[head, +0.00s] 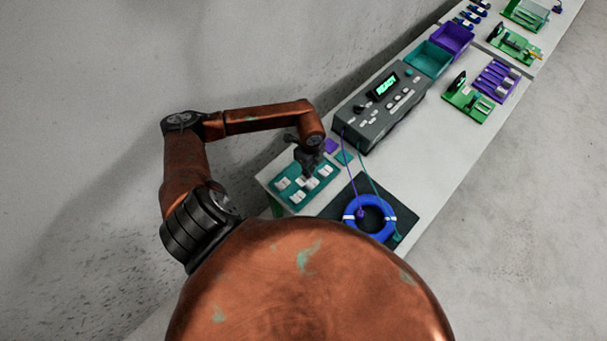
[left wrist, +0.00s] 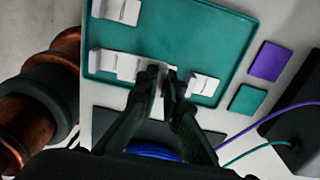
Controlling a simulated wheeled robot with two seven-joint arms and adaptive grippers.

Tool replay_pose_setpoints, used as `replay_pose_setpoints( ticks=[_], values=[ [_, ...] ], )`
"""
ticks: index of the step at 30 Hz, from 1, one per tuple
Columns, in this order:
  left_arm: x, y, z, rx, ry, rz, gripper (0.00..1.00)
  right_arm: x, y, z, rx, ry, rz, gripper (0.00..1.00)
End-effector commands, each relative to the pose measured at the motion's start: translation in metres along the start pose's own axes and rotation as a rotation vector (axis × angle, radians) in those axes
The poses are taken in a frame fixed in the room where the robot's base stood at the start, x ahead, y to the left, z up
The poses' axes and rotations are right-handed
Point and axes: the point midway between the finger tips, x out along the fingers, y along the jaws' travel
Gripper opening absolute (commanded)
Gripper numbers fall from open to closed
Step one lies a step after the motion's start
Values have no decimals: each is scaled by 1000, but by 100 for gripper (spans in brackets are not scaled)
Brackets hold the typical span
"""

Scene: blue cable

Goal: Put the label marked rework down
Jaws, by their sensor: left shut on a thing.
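My left gripper (head: 307,176) is over the teal tray (head: 291,207), pointing down. In the left wrist view its fingers (left wrist: 168,80) are closed together on a small white label (left wrist: 156,66), mostly hidden by the fingertips. I cannot tell whether the held label touches the tray (left wrist: 190,30). Several other white labels stand in the tray, one at the far left (left wrist: 122,11), some in the near row (left wrist: 128,67), and one to the right (left wrist: 204,85). Their print is too small to read, so I cannot tell which is marked rework. My right gripper is not in view.
A blue cable coil (head: 349,207) lies on a dark mat (head: 405,216). A grey tester (head: 372,122) reading READY stands behind it, with purple and teal leads. A purple square (left wrist: 270,60) and a teal square (left wrist: 247,99) lie beside the tray. Bins and green fixtures are farther along.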

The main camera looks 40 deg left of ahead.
Motion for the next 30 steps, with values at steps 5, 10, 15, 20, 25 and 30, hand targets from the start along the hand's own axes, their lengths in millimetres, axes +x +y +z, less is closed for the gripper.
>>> replay_pose_setpoints(
  ticks=[5,10,15,20,25,30],
  values=[
    [14,3,11,1,0,0,0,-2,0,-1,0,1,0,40],
    [24,6,20,-1,-1,3,0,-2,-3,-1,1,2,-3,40],
    [49,4,19,1,1,1,0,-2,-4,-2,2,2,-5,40],
    [55,4,19,1,1,-1,0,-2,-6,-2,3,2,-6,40],
    [55,4,19,1,0,0,0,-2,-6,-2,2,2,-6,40],
    [58,4,19,1,0,0,12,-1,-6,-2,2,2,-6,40]
  ],
)
